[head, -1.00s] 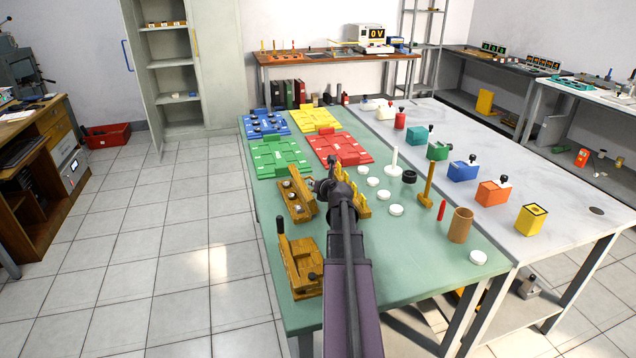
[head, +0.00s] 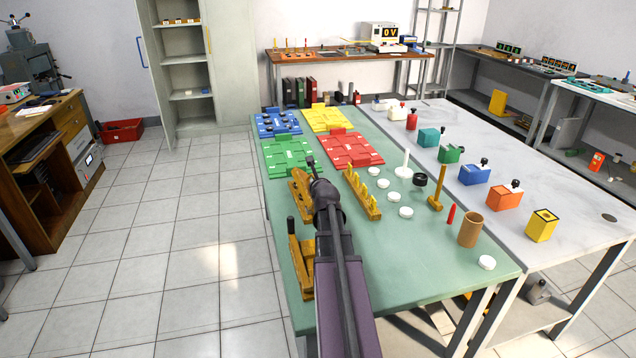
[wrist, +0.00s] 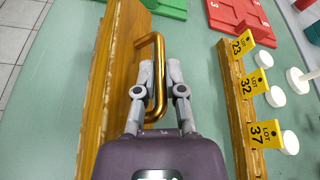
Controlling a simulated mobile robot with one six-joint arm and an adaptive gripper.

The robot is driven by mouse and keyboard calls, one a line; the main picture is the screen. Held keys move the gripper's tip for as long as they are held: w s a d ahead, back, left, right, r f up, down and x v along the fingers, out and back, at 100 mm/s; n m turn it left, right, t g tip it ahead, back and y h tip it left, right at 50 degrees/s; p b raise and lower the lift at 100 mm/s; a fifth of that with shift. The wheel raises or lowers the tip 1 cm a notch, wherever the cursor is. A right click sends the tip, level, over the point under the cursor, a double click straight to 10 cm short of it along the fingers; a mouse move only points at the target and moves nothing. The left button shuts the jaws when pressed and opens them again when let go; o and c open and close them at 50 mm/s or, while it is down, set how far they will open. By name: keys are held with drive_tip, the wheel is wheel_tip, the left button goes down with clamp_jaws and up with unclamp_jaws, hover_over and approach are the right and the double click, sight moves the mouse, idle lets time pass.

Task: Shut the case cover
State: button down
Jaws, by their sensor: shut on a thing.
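My gripper (wrist: 156,80) is shut on a bronze loop handle (wrist: 158,45) fixed to a wooden panel (wrist: 122,45), which looks like the case cover. One finger is on each side of the handle's long bar. In the head view my gripper (head: 312,170) is over the wooden case (head: 298,190) on the green table; my arm hides much of it. I cannot tell the cover's angle, and the inside of the case does not show. A second wooden piece with a black knob (head: 291,224) stands nearer, partly behind my arm.
A wooden rack with yellow lot tags (wrist: 264,88) stands close to the right of my gripper. White discs (head: 406,212) lie beyond it. Green (head: 288,158) and red (head: 352,150) boards lie farther back.

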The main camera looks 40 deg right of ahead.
idle(0.3)
drive_tip(key=c, duration=1)
unclamp_jaws()
drive_tip(key=shift+s+d+f, duration=0.1)
drive_tip(key=shift+d, duration=0.05)
